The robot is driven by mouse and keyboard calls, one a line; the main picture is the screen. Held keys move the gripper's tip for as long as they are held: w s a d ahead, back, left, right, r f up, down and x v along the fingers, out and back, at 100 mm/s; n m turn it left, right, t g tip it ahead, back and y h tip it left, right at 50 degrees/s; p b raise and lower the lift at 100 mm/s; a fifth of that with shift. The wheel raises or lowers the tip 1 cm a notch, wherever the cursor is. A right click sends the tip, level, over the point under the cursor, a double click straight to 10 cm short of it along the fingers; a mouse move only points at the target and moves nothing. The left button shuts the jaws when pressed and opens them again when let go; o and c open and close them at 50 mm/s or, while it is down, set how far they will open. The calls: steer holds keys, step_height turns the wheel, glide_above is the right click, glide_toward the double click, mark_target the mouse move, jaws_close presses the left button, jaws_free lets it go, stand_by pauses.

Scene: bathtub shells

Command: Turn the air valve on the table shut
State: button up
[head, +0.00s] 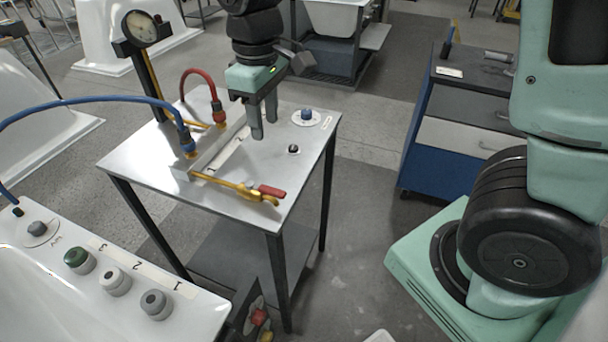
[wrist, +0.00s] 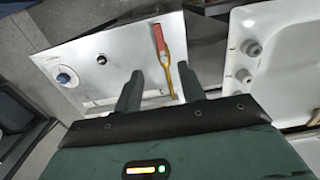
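The air valve is a brass pipe fitting (head: 228,184) with a red lever handle (head: 271,191), near the front edge of the white table (head: 285,150). The handle lies roughly in line with the pipe. In the wrist view, the red handle (wrist: 158,38) is at upper middle and the brass pipe (wrist: 168,72) runs down from it. My gripper (head: 264,129) is open and empty, fingers pointing down over the table, behind the valve in the head view. In the wrist view my gripper (wrist: 160,88) shows its fingers apart; neither touches the handle.
A blue hose (head: 90,99) and a red hose (head: 199,73) join brass fittings at the table's left. A pressure gauge (head: 140,27) stands behind. A blue knob (head: 307,114) and small black knob (head: 293,149) sit on the table. A tub rim with several knobs (head: 115,281) is front left.

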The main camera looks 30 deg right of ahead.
mark_target(273, 190)
step_height(273, 190, down, 18)
steer(key=shift+d+r+p, duration=0.1)
steer(key=shift+r+p, duration=0.15)
steer(key=shift+p, duration=0.2)
jaws_close()
